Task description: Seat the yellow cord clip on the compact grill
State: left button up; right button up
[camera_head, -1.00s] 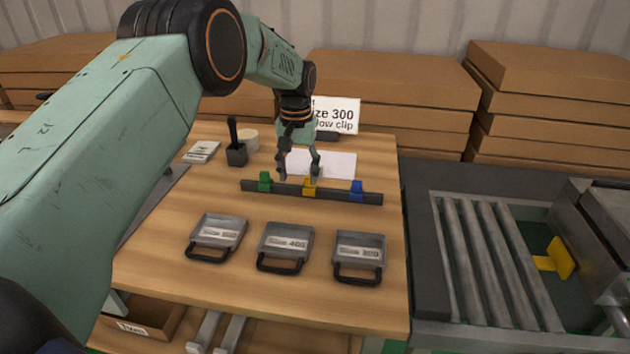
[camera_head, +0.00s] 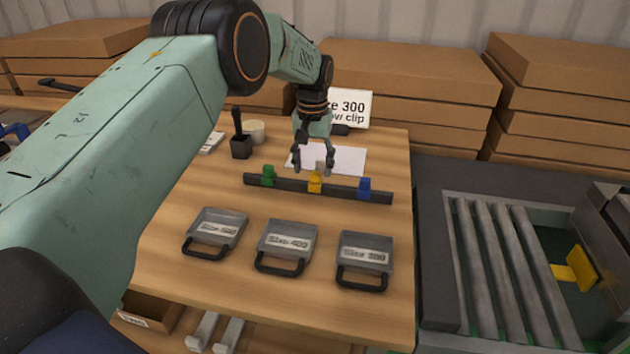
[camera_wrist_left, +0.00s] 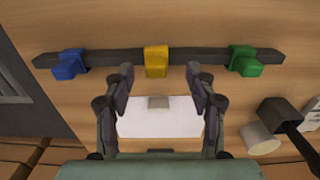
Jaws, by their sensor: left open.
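The yellow cord clip (camera_head: 315,182) sits in the middle of a dark rail, between a green clip (camera_head: 268,176) and a blue clip (camera_head: 364,188). My left gripper (camera_head: 313,170) is open just behind and above the yellow clip. In the left wrist view the yellow clip (camera_wrist_left: 156,60) lies centred ahead of the open fingertips (camera_wrist_left: 160,74), with nothing held. Three grey grills with black handles lie in front: a left one (camera_head: 217,229), a middle one (camera_head: 288,240) that reads 400, and a right one (camera_head: 365,249) whose label seems to read 300. My right gripper is not in view.
A sign (camera_head: 352,107), partly hidden by my arm, reads 300 and clip. A white sheet (camera_head: 345,158) lies behind the dark rail (camera_head: 340,191). A black holder (camera_head: 241,148) stands at the back left. A roller conveyor (camera_head: 495,262) adjoins on the right. Wood between rail and grills is clear.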

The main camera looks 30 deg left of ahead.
aim_at(315, 172)
pick_arm(q)
jog(key=f, duration=0.3)
jog(key=shift+w+d+f, duration=0.1)
jog(key=shift+w+d, duration=0.15)
jog(key=shift+w, duration=0.15)
jog(key=shift+s+a, duration=0.1)
jog(key=shift+s, duration=0.15)
jog(key=shift+w, duration=0.2)
jog(key=c, duration=0.5)
jog(key=shift+s, duration=0.1)
jog(key=c, duration=0.4)
